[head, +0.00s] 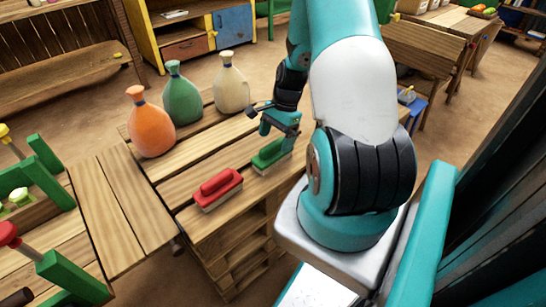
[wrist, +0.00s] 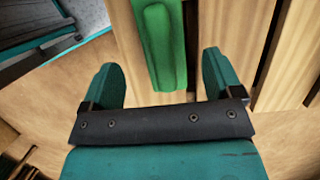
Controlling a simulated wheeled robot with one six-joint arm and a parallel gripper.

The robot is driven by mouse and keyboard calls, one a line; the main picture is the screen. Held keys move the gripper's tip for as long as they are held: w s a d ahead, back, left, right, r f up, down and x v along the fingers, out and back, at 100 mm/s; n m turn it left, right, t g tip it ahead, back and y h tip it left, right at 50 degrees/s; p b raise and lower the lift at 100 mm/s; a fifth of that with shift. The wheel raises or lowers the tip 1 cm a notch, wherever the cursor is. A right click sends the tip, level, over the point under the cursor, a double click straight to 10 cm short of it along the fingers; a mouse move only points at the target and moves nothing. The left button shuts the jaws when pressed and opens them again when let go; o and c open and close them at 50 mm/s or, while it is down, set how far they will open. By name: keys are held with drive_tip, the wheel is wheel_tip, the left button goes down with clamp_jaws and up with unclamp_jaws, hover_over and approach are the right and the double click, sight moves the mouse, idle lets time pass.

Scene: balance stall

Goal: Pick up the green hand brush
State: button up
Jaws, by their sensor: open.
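The green hand brush (head: 270,154) lies on the slatted wooden table in the head view, right of a red hand brush (head: 217,188). My gripper (head: 277,128) is just above the green brush and hides part of it. In the wrist view, the green brush (wrist: 162,40) runs lengthwise from the top edge to a spot between the two teal fingers. My gripper (wrist: 163,80) is open, with a gap on each side of the brush; I cannot tell how far above it the fingers are.
Orange (head: 151,124), green (head: 182,95) and cream (head: 231,84) bottles stand along the table's far side. The slatted table (head: 160,165) is bare around the red brush. Green-framed stands (head: 45,175) are at the left. A yellow and blue cabinet (head: 190,35) is behind.

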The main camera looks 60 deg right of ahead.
sight(273, 143)
drive_tip(key=shift+b+x, duration=0.6)
drive_tip(key=shift+x, duration=2)
drive_tip(key=shift+w+f, duration=0.1)
drive_tip(key=c, duration=1.1)
wheel_tip(273, 143, up, 20)
drive_tip(key=p, duration=0.4)
